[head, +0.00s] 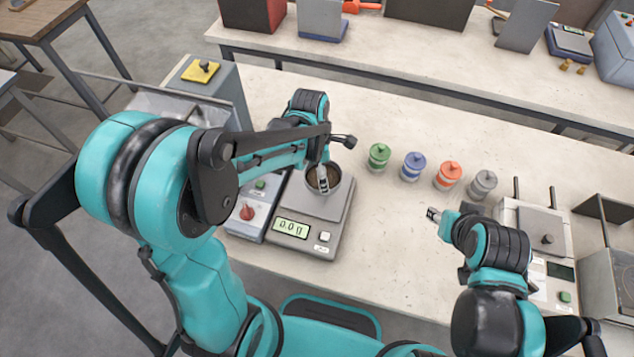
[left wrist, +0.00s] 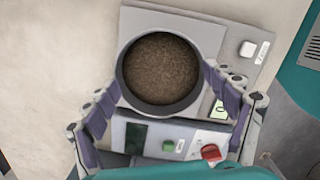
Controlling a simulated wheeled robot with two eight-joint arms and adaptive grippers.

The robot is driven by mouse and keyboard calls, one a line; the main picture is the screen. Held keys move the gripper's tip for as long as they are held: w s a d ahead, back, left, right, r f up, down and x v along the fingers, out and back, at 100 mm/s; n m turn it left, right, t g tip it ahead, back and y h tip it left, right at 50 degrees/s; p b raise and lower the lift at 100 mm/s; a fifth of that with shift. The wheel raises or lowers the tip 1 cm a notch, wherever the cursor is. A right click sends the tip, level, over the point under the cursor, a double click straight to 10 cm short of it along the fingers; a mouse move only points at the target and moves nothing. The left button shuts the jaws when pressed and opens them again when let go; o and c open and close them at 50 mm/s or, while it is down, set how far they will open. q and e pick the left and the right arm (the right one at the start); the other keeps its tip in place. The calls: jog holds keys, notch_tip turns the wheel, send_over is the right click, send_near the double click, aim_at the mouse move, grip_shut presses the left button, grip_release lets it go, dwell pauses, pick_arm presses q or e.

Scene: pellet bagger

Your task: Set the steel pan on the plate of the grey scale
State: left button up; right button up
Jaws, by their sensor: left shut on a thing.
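The steel pan (head: 337,186) is round and dark-walled, with brown granular material inside. It is over the plate (head: 312,202) of the grey scale (head: 290,243), toward its far end; I cannot tell whether it touches. The scale's display reads 0.0 g. My left gripper (head: 322,178) is shut on the pan. In the left wrist view, its fingers lie on both sides of the pan (left wrist: 160,106), and part of the scale plate (left wrist: 190,30) shows behind it. My right gripper (head: 433,214) is empty over the table to the right; its finger opening is unclear.
Green (head: 379,156), blue (head: 413,166), orange (head: 447,175) and grey (head: 482,184) lidded jars stand in a row right of the scale. A device with a red knob (head: 247,212) stands left of the scale. A sealer-like machine (head: 540,235) is at right.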

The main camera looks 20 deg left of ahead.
aim_at(316, 180)
pick_arm(q)
jog(key=shift+s+a+f, duration=0.3)
jog(key=shift+a+f, duration=0.15)
jog(key=shift+a, duration=0.25)
notch_tip(316, 180, down, 4)
jog(key=shift+f+b, duration=0.1)
jog(key=shift+b, duration=0.7)
jog(key=o, duration=1)
